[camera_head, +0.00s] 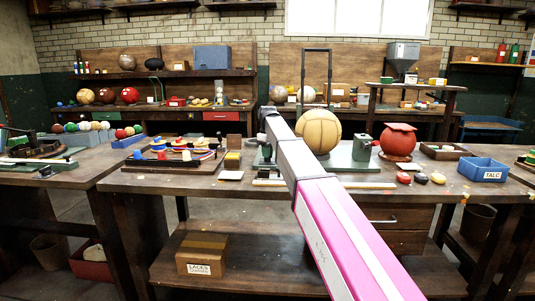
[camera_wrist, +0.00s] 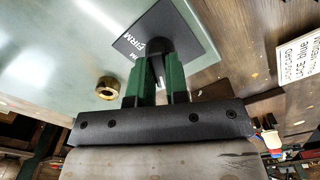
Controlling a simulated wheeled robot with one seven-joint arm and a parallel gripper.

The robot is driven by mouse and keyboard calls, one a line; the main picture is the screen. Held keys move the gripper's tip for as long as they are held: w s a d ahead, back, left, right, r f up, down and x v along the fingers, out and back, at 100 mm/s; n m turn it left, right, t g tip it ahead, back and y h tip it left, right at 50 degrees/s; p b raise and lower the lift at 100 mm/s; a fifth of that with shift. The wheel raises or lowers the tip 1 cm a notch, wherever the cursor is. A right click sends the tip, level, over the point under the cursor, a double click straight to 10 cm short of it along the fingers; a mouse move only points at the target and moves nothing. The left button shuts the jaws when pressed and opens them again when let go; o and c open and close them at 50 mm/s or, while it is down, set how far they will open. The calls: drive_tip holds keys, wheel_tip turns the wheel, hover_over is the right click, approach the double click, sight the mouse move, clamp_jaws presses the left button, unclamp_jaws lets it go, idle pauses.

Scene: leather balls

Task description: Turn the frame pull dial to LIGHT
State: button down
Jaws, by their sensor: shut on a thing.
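The frame pull dial (camera_wrist: 172,32) is a dark round knob on a dark label plate (camera_wrist: 196,42) in the wrist view. The plate shows the word FIRM and part of another word; LIGHT cannot be seen. My gripper (camera_wrist: 161,68) has green fingers closed on the dial, which hides much of the dial and its pointer. In the head view my arm reaches to the bench beside a tan leather ball (camera_head: 318,131) in a tall dark frame (camera_head: 316,50). The dial cannot be made out there.
A brass fitting (camera_wrist: 107,88) stands on the pale green base (camera_wrist: 60,50) near the fingers. A white card (camera_wrist: 300,60) lies on the wood. A green block (camera_head: 362,146), a red ball (camera_head: 398,143) and a blue TALC tray (camera_head: 482,170) stand to the right on the bench.

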drive_tip(key=c, duration=1.1)
unclamp_jaws()
drive_tip(key=shift+r, duration=0.1)
wheel_tip(320, 180, up, 11)
drive_tip(key=shift+f, duration=0.2)
